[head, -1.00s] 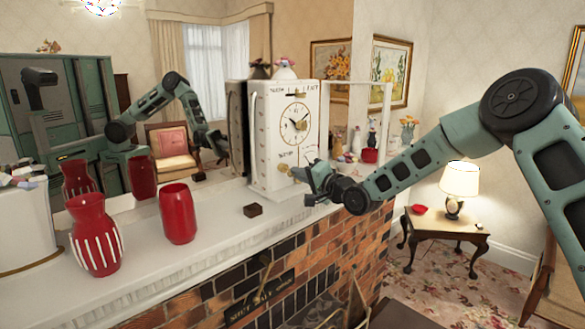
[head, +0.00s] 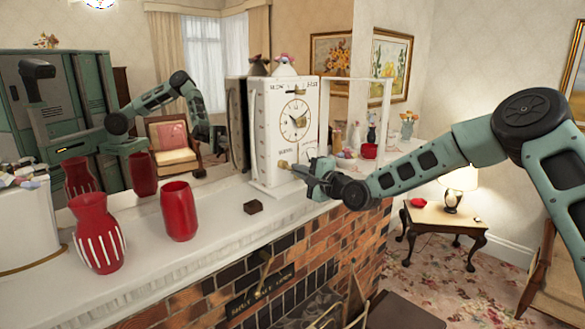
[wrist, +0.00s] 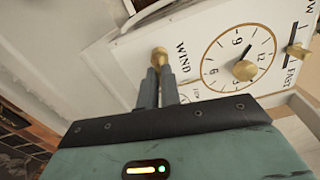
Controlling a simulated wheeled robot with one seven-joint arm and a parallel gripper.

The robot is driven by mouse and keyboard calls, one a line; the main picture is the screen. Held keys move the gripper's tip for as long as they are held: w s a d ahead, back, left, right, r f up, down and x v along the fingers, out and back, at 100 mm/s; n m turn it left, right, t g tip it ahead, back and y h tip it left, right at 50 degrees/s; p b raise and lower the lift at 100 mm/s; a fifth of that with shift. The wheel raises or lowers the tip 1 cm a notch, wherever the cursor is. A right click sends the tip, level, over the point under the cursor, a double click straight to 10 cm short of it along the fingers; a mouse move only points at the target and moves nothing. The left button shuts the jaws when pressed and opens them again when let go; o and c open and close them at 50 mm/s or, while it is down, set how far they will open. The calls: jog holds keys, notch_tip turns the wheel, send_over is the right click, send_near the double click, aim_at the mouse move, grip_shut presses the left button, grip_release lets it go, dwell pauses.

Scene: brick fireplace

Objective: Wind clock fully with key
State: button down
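The clock (head: 266,140) is a tall white box standing on the mantel, with a round brass-rimmed dial in its upper front. A brass winding key (head: 283,164) sticks out of the front below the dial. In the wrist view the key (wrist: 159,56) is beside the word WIND. My gripper (head: 303,172) is in front of the clock's lower face. In the wrist view its two fingers (wrist: 160,76) are close together, with their tips on either side of the key's brass end. The key's shaft is partly hidden.
A mirror is behind.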

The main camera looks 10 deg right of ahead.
jog(key=shift+w+m, duration=0.1)
jog(key=shift+m, duration=0.8)
jog(key=shift+a+r+m, duration=0.1)
jog(key=shift+r+m, duration=0.05)
jog(key=shift+m, duration=0.55)
jog(key=m, duration=0.1)
jog(key=m+b, duration=0.1)
jog(key=shift+f+m, duration=0.2)
jog(key=shift+m, duration=0.8)
jog(key=shift+r+m, duration=0.15)
jog(key=shift+m, duration=0.15)
